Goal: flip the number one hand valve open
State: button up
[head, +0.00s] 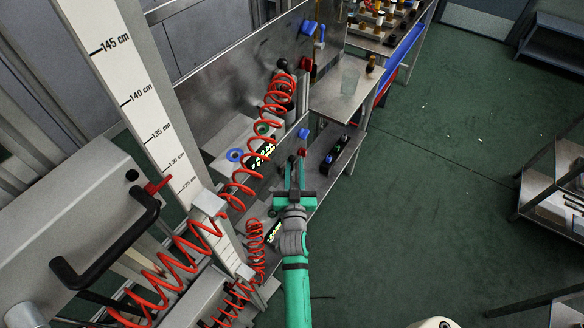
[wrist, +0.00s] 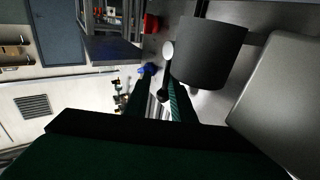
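Small hand valves with blue and red handles sit along the steel panel. A blue handle (head: 303,133) and a red one (head: 302,152) are just beyond my gripper (head: 296,168); no number is readable, so I cannot tell which is number one. Higher up are a red handle (head: 305,63) and a blue handle (head: 308,27). My gripper's two fingers are apart, pointing toward the panel's edge. In the wrist view, a dark round knob (wrist: 163,96) shows between the fingers and a blue part (wrist: 148,69) near one fingertip; contact cannot be told.
Red coiled hoses (head: 240,185) hang left of my gripper. A blue ring (head: 235,155) lies on the panel's ledge. A steel shelf with a glass (head: 350,80) is beyond. Green floor (head: 430,170) is clear to the right, with a rack (head: 555,190) at the far right.

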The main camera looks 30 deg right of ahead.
jog(key=shift+w+a+r, duration=0.3)
jog(key=shift+a+r, duration=0.05)
jog(key=shift+r, duration=0.3)
jog(key=shift+f, duration=0.25)
jog(key=shift+s+a+f, duration=0.1)
jog(key=shift+s+a, duration=0.1)
jog(key=shift+s, duration=0.2)
jog(key=v, duration=1)
